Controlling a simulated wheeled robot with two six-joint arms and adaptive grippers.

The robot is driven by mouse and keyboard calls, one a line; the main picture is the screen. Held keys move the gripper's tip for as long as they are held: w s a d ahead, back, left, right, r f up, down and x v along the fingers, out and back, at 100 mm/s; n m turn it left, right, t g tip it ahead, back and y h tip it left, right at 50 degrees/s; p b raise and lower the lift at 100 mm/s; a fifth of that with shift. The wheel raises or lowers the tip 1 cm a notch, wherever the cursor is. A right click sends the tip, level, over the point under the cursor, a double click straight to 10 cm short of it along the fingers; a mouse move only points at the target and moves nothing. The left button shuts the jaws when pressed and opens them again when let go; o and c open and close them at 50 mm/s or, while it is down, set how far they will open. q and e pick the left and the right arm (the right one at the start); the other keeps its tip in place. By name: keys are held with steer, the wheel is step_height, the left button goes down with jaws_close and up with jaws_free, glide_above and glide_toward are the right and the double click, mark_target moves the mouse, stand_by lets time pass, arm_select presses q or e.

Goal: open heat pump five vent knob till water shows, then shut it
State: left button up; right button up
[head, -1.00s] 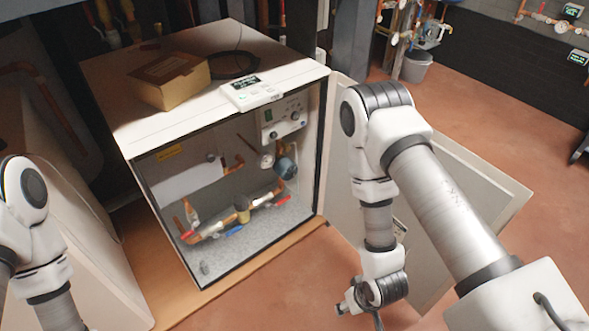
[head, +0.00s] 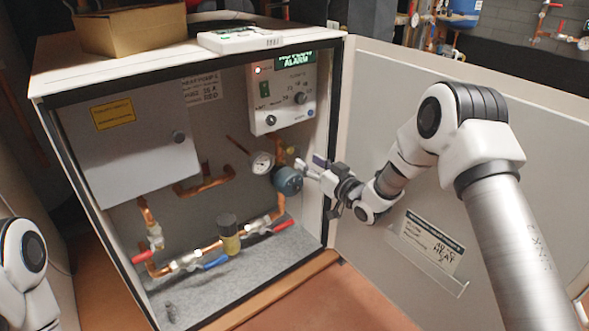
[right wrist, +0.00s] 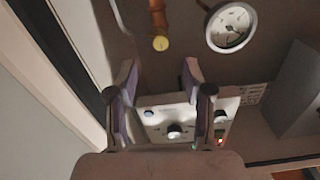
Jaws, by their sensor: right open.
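The open heat pump cabinet (head: 335,120) stands in front of me in the head view. A small yellow knob (head: 291,151) sits on the pipework right of the gauge; a yellow-ended copper fitting (right wrist: 160,43) shows in the right wrist view, beyond the fingertips. My right gripper (head: 309,164) is open and empty at the cabinet's right side, near the blue round part (head: 288,181). In the right wrist view its parted fingers (right wrist: 158,75) point towards the yellow end, with a visible gap. My left gripper is out of view. No water is visible.
The cabinet door (head: 440,130) is swung open to the right, behind my right arm. A pressure gauge (head: 262,163) and a control panel (head: 282,95) are close to the gripper. Red and blue valve handles lie lower. A cardboard box (head: 130,27) is on top.

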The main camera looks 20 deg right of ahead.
mark_target(291, 151)
steer(key=b+x, duration=0.3)
steer(key=x, duration=0.3)
steer(key=shift+w+f, duration=0.1)
steer(key=shift+f, duration=0.05)
steer(key=shift+w+a, duration=0.15)
steer(key=shift+w, duration=0.25)
jaws_close()
